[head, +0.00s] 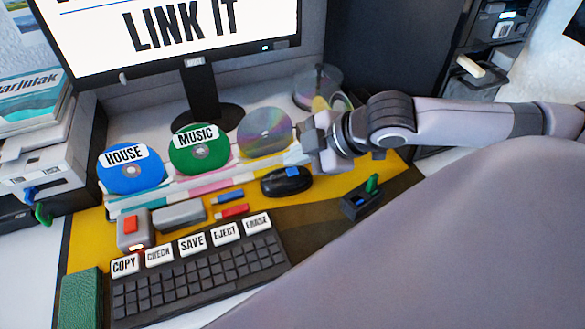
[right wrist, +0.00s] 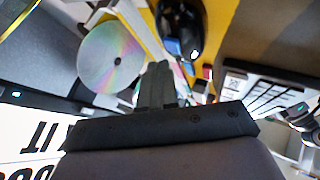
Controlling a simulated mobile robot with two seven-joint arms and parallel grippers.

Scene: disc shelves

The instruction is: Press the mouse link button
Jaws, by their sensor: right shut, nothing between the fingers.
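The black mouse (head: 278,184) sits on the yellow desk mat, with a blue link button (head: 292,172) on its top. In the right wrist view the mouse (right wrist: 183,22) is near the top, with the blue button (right wrist: 173,46) showing at its lower end. My right gripper (head: 312,150) comes in from the right and is above and just behind the mouse, near the blank silver disc. Its fingers (right wrist: 158,80) are together and empty, apart from the mouse in the right wrist view. My left gripper is not in view.
Discs labelled HOUSE (head: 130,176) and MUSIC (head: 199,158) and a blank silver disc (head: 266,131) stand in a rack behind the mouse. A keyboard (head: 200,275) lies in front. A black box with a green lever (head: 371,184) is to the right. A monitor (head: 180,30) stands behind.

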